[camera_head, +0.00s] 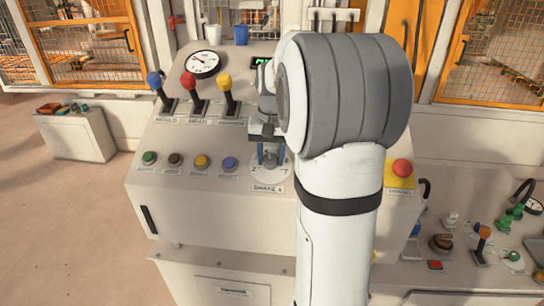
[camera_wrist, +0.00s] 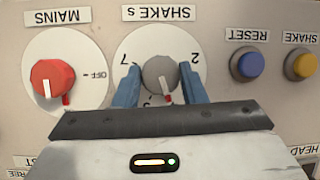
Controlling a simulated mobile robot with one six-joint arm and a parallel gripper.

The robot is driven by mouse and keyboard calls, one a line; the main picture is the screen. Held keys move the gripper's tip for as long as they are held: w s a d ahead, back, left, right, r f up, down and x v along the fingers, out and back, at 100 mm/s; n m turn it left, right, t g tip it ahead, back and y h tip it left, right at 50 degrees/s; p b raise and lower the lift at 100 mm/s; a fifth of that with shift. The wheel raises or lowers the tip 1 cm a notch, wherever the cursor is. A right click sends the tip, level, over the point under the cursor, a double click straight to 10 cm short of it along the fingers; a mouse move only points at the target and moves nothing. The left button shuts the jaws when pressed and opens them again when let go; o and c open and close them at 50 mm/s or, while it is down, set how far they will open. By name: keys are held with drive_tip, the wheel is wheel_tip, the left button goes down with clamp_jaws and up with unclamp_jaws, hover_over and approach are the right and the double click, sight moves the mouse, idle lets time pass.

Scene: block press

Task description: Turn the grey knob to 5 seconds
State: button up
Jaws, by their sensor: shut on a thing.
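The grey knob (camera_wrist: 160,73) sits on a white round dial (camera_wrist: 142,42) under a "SHAKE s" label in the wrist view, which is upside down. The 2 and the 7 show at the sides, and a partly hidden figure, apparently the 5, is low on the dial. The knob's white and red pointer points down and slightly right, just to the right of that figure. My gripper (camera_wrist: 160,86) is shut on the knob, with one blue finger on each side. In the head view my gripper (camera_head: 271,155) reaches down to the dial (camera_head: 268,174); the knob is mostly hidden there.
A red MAINS knob (camera_wrist: 52,82) is beside the dial in the wrist view, with blue RESET (camera_wrist: 247,64) and yellow SHAKE (camera_wrist: 300,65) buttons opposite. In the head view three levers (camera_head: 195,88) and a gauge (camera_head: 202,63) stand behind. A red stop button (camera_head: 402,168) is at right.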

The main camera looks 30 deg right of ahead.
drive_tip(key=m+b, duration=0.1)
drive_tip(key=m, duration=0.1)
drive_tip(key=m+t+y+b, duration=0.1)
drive_tip(key=m, duration=0.1)
drive_tip(key=shift+s+d+f+t, duration=0.1)
drive_tip(key=shift+s+d+t, duration=0.05)
drive_tip(key=shift+t, duration=0.15)
drive_tip(key=shift+m+t+y+b, duration=0.3)
drive_tip(key=shift+m+t+b, duration=0.25)
drive_tip(key=shift+m, duration=0.85)
drive_tip(key=o, duration=1)
drive_tip(key=shift+s, duration=0.1)
drive_tip(key=v, duration=0.8)
drive_tip(key=shift+b, duration=0.4)
